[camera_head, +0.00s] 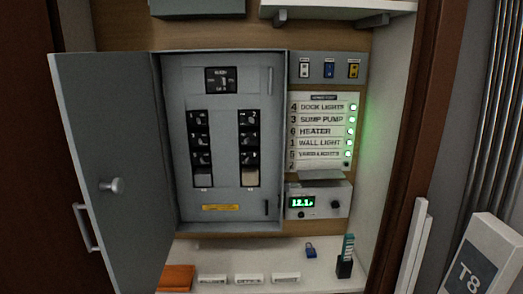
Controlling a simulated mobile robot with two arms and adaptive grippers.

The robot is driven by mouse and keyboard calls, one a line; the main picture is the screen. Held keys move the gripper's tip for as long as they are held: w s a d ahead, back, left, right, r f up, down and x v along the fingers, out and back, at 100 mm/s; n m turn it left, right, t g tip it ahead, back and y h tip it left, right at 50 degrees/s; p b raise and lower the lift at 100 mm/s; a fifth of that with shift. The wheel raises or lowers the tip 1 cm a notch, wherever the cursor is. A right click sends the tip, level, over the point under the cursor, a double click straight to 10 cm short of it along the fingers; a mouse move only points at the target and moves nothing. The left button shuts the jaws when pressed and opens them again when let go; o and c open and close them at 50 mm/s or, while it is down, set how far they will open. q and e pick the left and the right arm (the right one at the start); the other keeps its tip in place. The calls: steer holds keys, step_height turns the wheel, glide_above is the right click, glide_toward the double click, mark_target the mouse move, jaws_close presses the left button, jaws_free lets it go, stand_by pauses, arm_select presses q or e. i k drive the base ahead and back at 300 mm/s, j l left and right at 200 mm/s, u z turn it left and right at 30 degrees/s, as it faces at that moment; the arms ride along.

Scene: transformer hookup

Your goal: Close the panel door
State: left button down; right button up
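The grey panel door (122,170) stands open, swung out to the left on its left-side hinge. A round knob (112,185) and a bar handle (86,227) are on it. The breaker panel (226,75) behind it is exposed, with a main switch (221,80) at the top and two columns of black breakers (200,140) below. Neither of my grippers is in view.
Right of the panel are a label board (322,105) with green lights and a small display unit (318,202). A shelf (240,255) below holds an orange item (176,278), a blue padlock (310,250) and a dark holder (345,267). A T8 sign (475,270) stands lower right.

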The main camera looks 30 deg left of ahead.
mark_target(106, 100)
steer(key=j+u, duration=0.15)
steer(key=u, duration=0.2)
steer(key=j+u, duration=0.1)
steer(key=u, duration=0.2)
steer(key=j+u, duration=0.15)
steer(key=u, duration=0.2)
